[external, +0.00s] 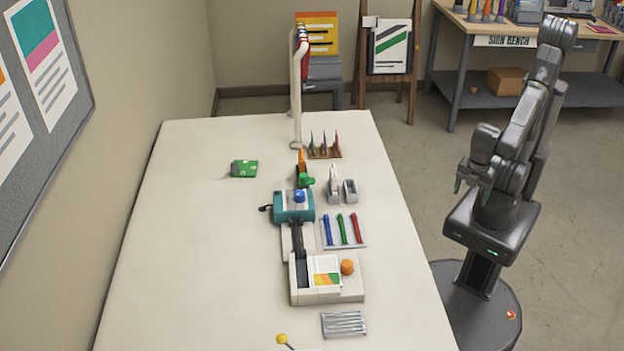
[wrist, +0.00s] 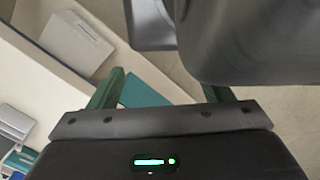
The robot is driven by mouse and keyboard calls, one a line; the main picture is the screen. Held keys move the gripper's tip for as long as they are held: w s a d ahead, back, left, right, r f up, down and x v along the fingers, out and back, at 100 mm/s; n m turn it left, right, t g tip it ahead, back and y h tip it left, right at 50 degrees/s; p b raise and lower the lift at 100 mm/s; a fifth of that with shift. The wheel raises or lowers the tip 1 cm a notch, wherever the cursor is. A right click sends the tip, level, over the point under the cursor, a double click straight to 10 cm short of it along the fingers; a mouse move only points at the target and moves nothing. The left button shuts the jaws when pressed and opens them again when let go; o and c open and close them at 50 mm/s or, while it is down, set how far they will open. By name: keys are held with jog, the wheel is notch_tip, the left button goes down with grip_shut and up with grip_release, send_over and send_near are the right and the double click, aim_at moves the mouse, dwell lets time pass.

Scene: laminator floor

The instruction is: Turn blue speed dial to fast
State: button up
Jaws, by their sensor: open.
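The blue speed dial (external: 299,196) is a small round knob on top of a teal machine (external: 281,212) in the middle of the table. The way the dial points is too small to tell. My gripper (external: 470,190) is off the table's right side, well apart from the dial, with the arm folded above my base. In the wrist view my gripper (wrist: 162,92) shows two green fingers spread wide. It is open and holds nothing I can make out. The dial cannot be made out in the wrist view.
In front of the teal machine is a cream unit (external: 326,294) with a printed sheet (external: 325,272) and orange knob (external: 347,267). Pens lie in a tray (external: 364,244). A tape dispenser (external: 350,190) and a tall pole (external: 297,100) stand behind. The table's left side is mostly clear.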

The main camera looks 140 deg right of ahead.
jog(key=shift+m+t+y, duration=0.3)
jog(key=shift+t+y, duration=0.1)
jog(key=shift+t, duration=0.1)
jog(key=w+d+r, duration=0.1)
jog(key=w, duration=0.2)
jog(key=w+d+r, duration=0.1)
jog(key=w+r, duration=0.1)
jog(key=w, duration=0.1)
jog(key=w+d+r, duration=0.1)
jog(key=w, duration=0.3)
jog(key=shift+d+r, duration=0.1)
jog(key=shift+r, duration=0.15)
jog(key=c, duration=0.3)
notch_tip(320, 180, up, 7)
jog(key=t, duration=0.4)
send_over(300, 192)
jog(key=s, duration=0.6)
jog(key=shift+c, duration=0.2)
jog(key=shift+h, duration=0.3)
jog(key=x, duration=0.4)
jog(key=p+x, duration=0.1)
jog(key=x, duration=0.8)
jog(key=shift+w+f, duration=0.15)
jog(key=shift+w, duration=0.35)
jog(key=shift+c, duration=0.4)
jog(key=c, duration=0.9)
